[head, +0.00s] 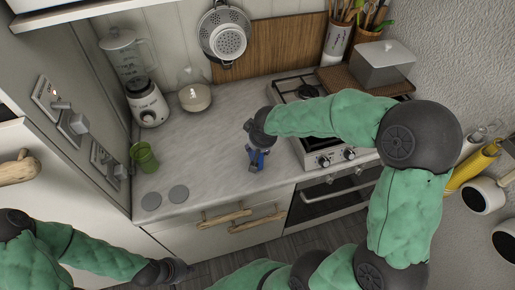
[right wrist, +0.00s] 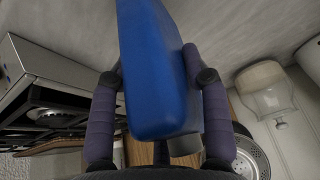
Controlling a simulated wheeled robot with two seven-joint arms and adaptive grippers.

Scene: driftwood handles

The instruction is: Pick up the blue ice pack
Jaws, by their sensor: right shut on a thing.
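The blue ice pack (head: 258,160) is over the grey counter near its front edge, in the grip of my right gripper (head: 256,150). In the right wrist view the ice pack (right wrist: 155,75) stands as a blue slab between the two purple-grey fingers of the right gripper (right wrist: 152,80), which touch it on both sides. I cannot tell whether the pack touches the counter. My left gripper (head: 168,271) is low at the left, in front of the cabinets and apart from the pack; its fingers are too small and dark to read.
The counter (head: 215,150) is clear around the pack. A blender (head: 148,105) and a bowl (head: 195,97) stand behind. A stove (head: 312,150) is at the right, under my right arm.

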